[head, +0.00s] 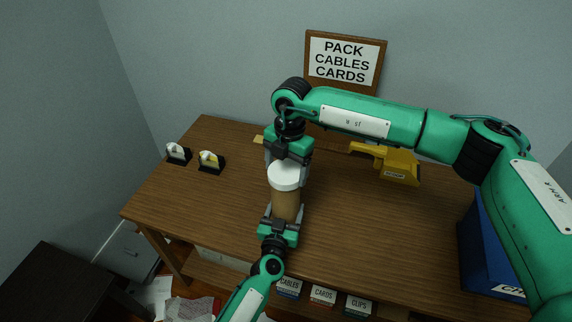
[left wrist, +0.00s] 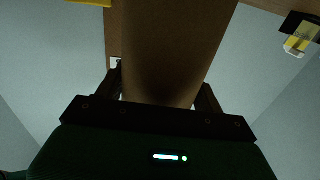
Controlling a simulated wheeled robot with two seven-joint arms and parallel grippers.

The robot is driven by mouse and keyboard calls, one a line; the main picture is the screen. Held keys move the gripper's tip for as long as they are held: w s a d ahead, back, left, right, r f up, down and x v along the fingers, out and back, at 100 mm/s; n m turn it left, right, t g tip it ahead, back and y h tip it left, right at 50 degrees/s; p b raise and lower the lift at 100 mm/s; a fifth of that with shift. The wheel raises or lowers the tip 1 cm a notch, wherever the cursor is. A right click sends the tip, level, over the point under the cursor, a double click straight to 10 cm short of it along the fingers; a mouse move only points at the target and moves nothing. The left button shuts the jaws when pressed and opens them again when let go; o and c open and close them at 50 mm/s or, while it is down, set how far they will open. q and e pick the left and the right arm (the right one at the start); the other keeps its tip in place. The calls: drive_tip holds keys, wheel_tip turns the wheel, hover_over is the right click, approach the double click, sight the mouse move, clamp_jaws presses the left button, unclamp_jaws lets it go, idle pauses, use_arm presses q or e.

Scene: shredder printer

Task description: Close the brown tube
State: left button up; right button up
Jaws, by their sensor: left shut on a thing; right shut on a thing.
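The brown tube (head: 286,206) stands roughly upright over the middle of the table in the head view, with a white cap (head: 284,175) at its top end. My left gripper (head: 281,216) is shut on the lower part of the tube. The tube also fills the middle of the left wrist view (left wrist: 170,55), between the left fingers. My right gripper (head: 287,164) comes from above and is shut on the white cap. The cap is at the tube's mouth; whether it is fully seated I cannot tell.
The wooden table (head: 350,230) is largely clear around the tube. Two small black holders (head: 211,162) stand at the left. A yellow scanner-like device (head: 390,163) lies behind on the right. A blue bin (head: 490,255) stands at the right edge. A sign (head: 343,62) hangs on the wall.

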drive_tip(key=shift+f, duration=0.4)
drive_tip(key=shift+f, duration=0.65)
drive_tip(key=o, duration=1)
wheel_tip(320, 180, up, 12)
drive_tip(key=w, duration=0.1)
drive_tip(key=shift+d, duration=0.4)
drive_tip(key=shift+w, duration=0.1)
use_arm(q)
drive_tip(key=o, duration=1.4)
drive_tip(key=shift+o, duration=0.2)
drive_tip(key=shift+s, duration=0.1)
